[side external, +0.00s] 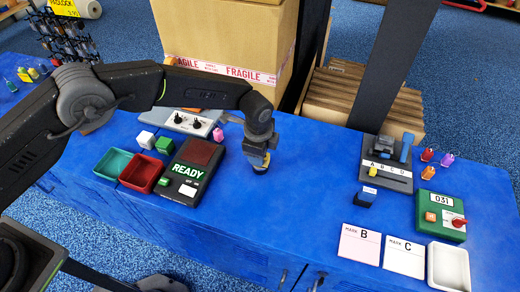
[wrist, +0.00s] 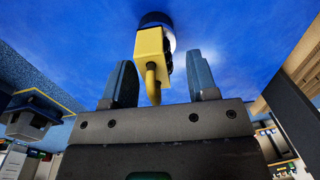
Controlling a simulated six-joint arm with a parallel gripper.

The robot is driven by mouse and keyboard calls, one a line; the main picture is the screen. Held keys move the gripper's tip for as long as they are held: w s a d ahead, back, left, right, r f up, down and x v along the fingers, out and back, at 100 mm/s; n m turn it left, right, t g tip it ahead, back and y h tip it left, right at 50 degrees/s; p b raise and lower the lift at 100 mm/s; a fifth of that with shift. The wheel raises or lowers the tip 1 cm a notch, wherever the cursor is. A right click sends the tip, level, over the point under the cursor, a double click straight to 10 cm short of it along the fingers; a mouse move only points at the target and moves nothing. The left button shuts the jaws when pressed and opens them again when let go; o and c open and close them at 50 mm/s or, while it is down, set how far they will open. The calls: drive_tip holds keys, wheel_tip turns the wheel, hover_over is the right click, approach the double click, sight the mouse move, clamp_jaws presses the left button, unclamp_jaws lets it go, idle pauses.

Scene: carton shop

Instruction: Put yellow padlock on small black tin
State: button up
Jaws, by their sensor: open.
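The yellow padlock (wrist: 150,45) shows in the wrist view, with its curved shackle towards my gripper (wrist: 160,70). My gripper is open. Its two fingers stand on either side of the padlock with a visible gap on each side. A small dark round tin (wrist: 153,18) sits on the blue table right at the padlock's far end; the padlock appears to rest on it. The tin is mostly hidden there.
A READY box (side external: 188,172), a red tray (side external: 143,172) and a green tray (side external: 112,163) lie left. A small dark block (side external: 365,196), cards B (side external: 360,245) and C (side external: 404,257), and a white tray (side external: 448,267) lie right. A big carton (side external: 225,40) stands behind. Table beside my gripper is clear.

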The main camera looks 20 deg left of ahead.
wheel_tip(320, 180, up, 12)
drive_tip(key=s, duration=0.1)
drive_tip(key=shift+s, duration=0.15)
drive_tip(key=shift+r, duration=0.15)
drive_tip(key=s+a+r+n+t, duration=0.1)
drive_tip(key=s+a+r+n, duration=0.3)
drive_tip(key=a+r, duration=0.5)
drive_tip(key=s+a+r+n+t, duration=0.1)
drive_tip(key=s+a+r+n, duration=0.3)
drive_tip(key=a+r, duration=0.5)
drive_tip(key=s+a+n+t, duration=0.1)
drive_tip(key=s+a+n, duration=0.4)
drive_tip(key=s, duration=0.5)
drive_tip(key=s+a+n+t, duration=0.1)
drive_tip(key=s+a+n, duration=0.4)
drive_tip(key=s, duration=0.5)
drive_tip(key=shift+a+r, duration=0.25)
drive_tip(key=shift+a, duration=0.1)
